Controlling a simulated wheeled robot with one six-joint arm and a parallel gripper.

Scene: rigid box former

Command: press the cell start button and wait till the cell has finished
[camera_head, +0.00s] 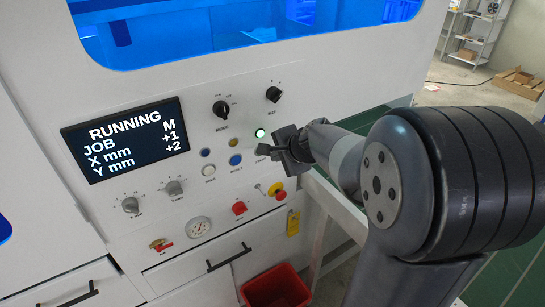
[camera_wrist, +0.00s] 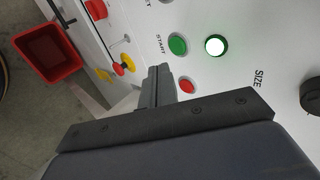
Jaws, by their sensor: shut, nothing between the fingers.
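The green start button (camera_wrist: 178,44), labelled START, shows in the wrist view; in the head view I cannot make it out behind my gripper. A lit lamp (camera_wrist: 215,45) sits beside it, and glows greenish white in the head view too (camera_head: 260,133). The cell display (camera_head: 124,138) reads RUNNING, JOB M, X mm +1, Y mm +2. My gripper (camera_head: 266,150) is shut and empty at the panel. In the wrist view its fingertips (camera_wrist: 159,70) are just beside the start button, not covering it; I cannot tell how far off the panel they are.
A small red button (camera_wrist: 186,86) is close to the fingers. Dark knobs (camera_head: 221,108), a white button (camera_head: 208,170), a red knob (camera_head: 239,208) and a gauge (camera_head: 198,227) are on the panel. A red bin (camera_head: 276,289) stands below. A blue-lit window (camera_head: 190,35) is above.

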